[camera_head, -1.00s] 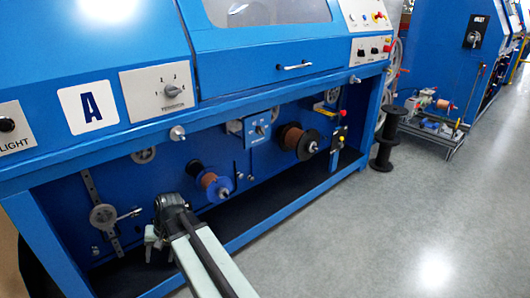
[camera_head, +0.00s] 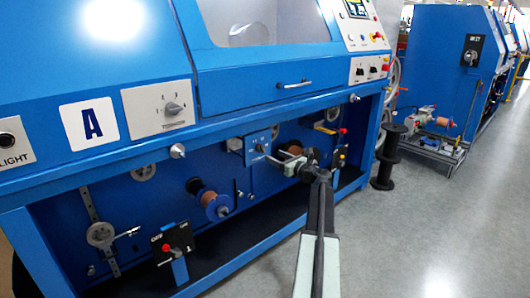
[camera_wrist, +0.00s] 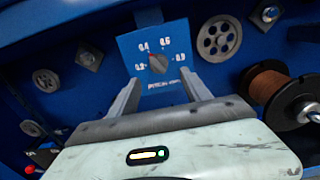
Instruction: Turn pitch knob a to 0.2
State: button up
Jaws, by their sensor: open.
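The pitch knob (camera_wrist: 158,63) is a small dark knob on a blue panel (camera_wrist: 174,77) in the wrist view. White numbers are printed around it, with 0.4 at upper left and 0.6 at upper right; the lower ones are hard to read. A reddish mark on the knob points to the upper left, near 0.4. My gripper (camera_wrist: 160,82) is open, its two fingers pointing at the panel on either side of the knob, apart from it. In the head view, my gripper (camera_head: 278,162) is close to the blue knob panel (camera_head: 249,148) under the machine's front ledge.
A copper spool (camera_wrist: 279,92) is close to the right of my gripper. A grey pulley (camera_wrist: 219,38) is above right, another (camera_wrist: 46,80) at left. A black OFF switch box (camera_head: 174,243) stands low at left. A black reel (camera_head: 387,158) stands on the clear floor.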

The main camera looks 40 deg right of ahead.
aim_at(264, 151)
jog(key=w, duration=0.8)
jog(key=shift+d, duration=0.2)
grip_shut()
jog(key=shift+s+d, duration=0.1)
